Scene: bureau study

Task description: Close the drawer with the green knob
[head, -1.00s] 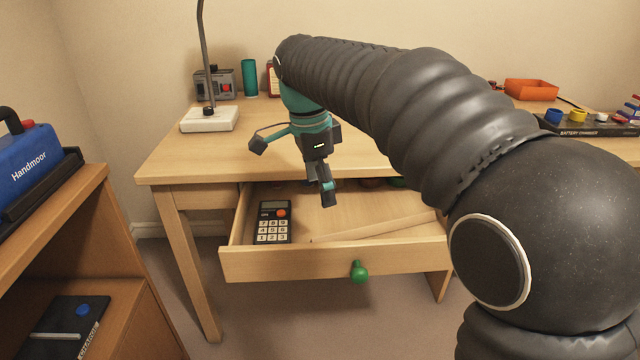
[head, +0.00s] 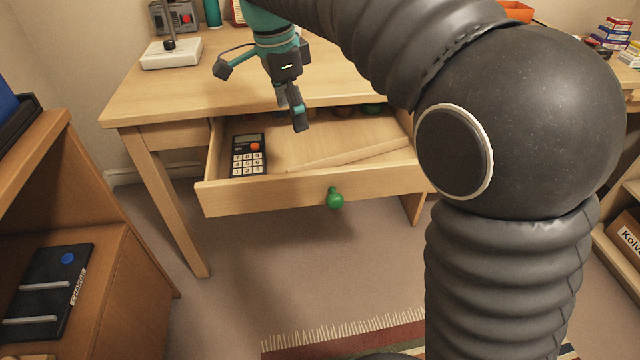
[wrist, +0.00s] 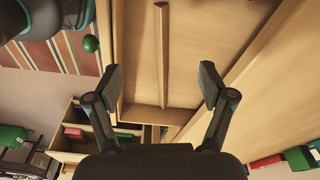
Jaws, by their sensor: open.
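The drawer (head: 270,197) is pulled out from the wooden desk (head: 140,103), its front panel standing well forward of the desk edge. The green knob (head: 335,199) is on the middle of that front; it also shows at the upper left in the wrist view (wrist: 91,43). A dark calculator (head: 249,157) lies in the drawer's left part, and a wooden divider (head: 350,155) slants across its floor. My gripper (head: 297,118) hangs above the drawer, behind the front panel, touching nothing that I can see. In the wrist view its two fingers (wrist: 161,85) are spread and empty.
A white lamp base (head: 172,54) and a grey device (head: 176,16) stand on the desk's left. A wooden shelf unit (head: 110,280) with a dark binder (head: 45,290) is at left. A striped rug (head: 340,338) lies in front; the carpet before the drawer is clear.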

